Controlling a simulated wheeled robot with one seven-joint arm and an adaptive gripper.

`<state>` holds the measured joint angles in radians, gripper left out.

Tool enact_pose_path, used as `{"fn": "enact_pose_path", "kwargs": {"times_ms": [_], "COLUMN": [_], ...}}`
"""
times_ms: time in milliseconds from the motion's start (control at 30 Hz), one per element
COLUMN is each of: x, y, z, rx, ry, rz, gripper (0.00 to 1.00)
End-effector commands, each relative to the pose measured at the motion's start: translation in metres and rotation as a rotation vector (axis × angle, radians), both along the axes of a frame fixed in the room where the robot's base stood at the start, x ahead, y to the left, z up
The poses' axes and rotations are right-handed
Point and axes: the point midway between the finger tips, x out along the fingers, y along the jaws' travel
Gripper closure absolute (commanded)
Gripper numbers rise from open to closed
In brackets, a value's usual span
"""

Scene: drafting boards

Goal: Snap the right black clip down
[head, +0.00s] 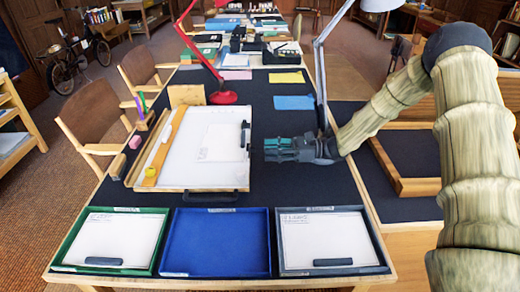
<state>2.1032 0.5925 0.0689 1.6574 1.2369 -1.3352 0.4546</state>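The drafting board (176,181) lies on the dark table with a white sheet (205,155) on it. The right black clip (245,134) is a small dark piece at the board's right edge. Whether it is raised or down is too small to tell. Another black clip (209,196) sits at the board's front edge. My gripper (268,149) is low over the table, just right of the board. Its fingers point left toward the right edge, slightly nearer than the right clip and apart from it. The finger gap cannot be made out.
A green tray (68,250), a blue tray (220,243) and a grey tray (379,268) line the front edge. A red lamp (222,97) and a grey lamp base (322,118) stand behind. A wooden straightedge (165,146) lies on the board's left. Dark table surface is free right of the board.

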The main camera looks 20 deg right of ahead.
Motion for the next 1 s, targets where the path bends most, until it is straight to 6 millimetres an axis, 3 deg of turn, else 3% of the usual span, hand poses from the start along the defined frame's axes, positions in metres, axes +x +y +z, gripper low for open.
{"fn": "enact_pose_path", "kwargs": {"times_ms": [300, 733, 767, 967, 1000], "x": [0.010, 0.012, 0.012, 0.012, 0.012], "y": [0.034, 0.041, 0.041, 0.041, 0.041], "z": [0.000, 0.000, 0.000, 0.000, 0.000], "rx": [0.000, 0.000, 0.000, 0.000, 0.000], "ry": [0.000, 0.000, 0.000, 0.000, 0.000], "rz": [0.003, 0.002, 0.002, 0.002, 0.002], "gripper": [0.62, 0.62, 0.64, 1.00, 1.00]}}
